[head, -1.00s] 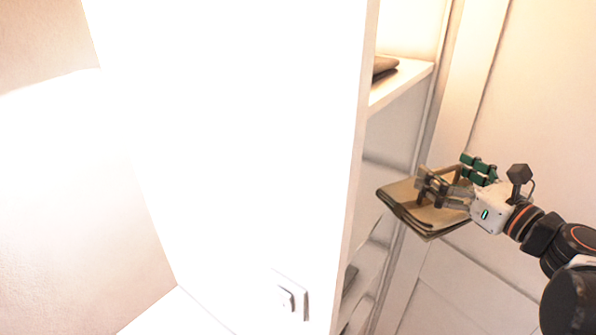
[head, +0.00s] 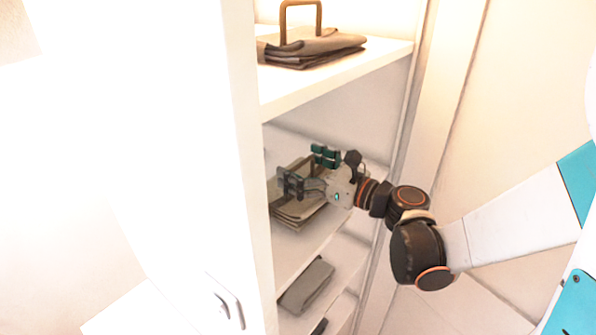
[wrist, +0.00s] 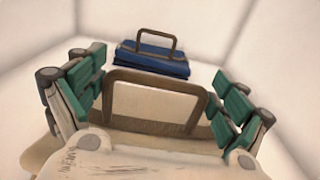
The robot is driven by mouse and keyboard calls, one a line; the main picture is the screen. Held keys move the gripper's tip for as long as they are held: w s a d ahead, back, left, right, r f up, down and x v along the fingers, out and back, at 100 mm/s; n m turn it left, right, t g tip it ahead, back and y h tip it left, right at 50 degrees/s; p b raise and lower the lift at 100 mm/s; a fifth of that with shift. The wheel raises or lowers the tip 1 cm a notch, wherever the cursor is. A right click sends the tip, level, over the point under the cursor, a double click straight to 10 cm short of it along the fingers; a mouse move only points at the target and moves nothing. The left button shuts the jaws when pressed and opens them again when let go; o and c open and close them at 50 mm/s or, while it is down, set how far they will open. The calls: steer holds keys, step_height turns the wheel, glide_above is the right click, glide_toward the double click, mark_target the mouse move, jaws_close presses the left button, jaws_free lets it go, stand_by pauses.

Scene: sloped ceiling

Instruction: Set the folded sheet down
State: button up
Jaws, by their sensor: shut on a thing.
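The folded sheet (head: 298,213) is beige-brown, flat and stacked, with a brown loop handle (wrist: 157,79) on top that shows in the wrist view. My gripper (head: 303,172) is shut on it; its green-backed fingers stand on either side of the handle in the wrist view (wrist: 155,105). The sheet is inside the middle compartment of a white shelf unit, over the shelf board (head: 308,243). I cannot tell whether its underside touches the board. Part of the sheet is hidden by the fingers and the cabinet side.
A blue folded bundle with a handle (wrist: 152,62) lies farther back in the wrist view. Brown-grey folded cloth (head: 312,49) with a handle lies on the upper shelf (head: 345,75). A grey folded piece (head: 307,285) lies below. The white panel (head: 245,150) bounds the left side.

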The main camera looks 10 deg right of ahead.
steer(key=shift+f, duration=0.6)
steer(key=shift+f, duration=0.2)
steer(key=o, duration=1.6)
steer(key=shift+r, duration=0.1)
steer(key=shift+r, duration=0.2)
steer(key=v, duration=1.2)
steer(key=shift+p, duration=0.35)
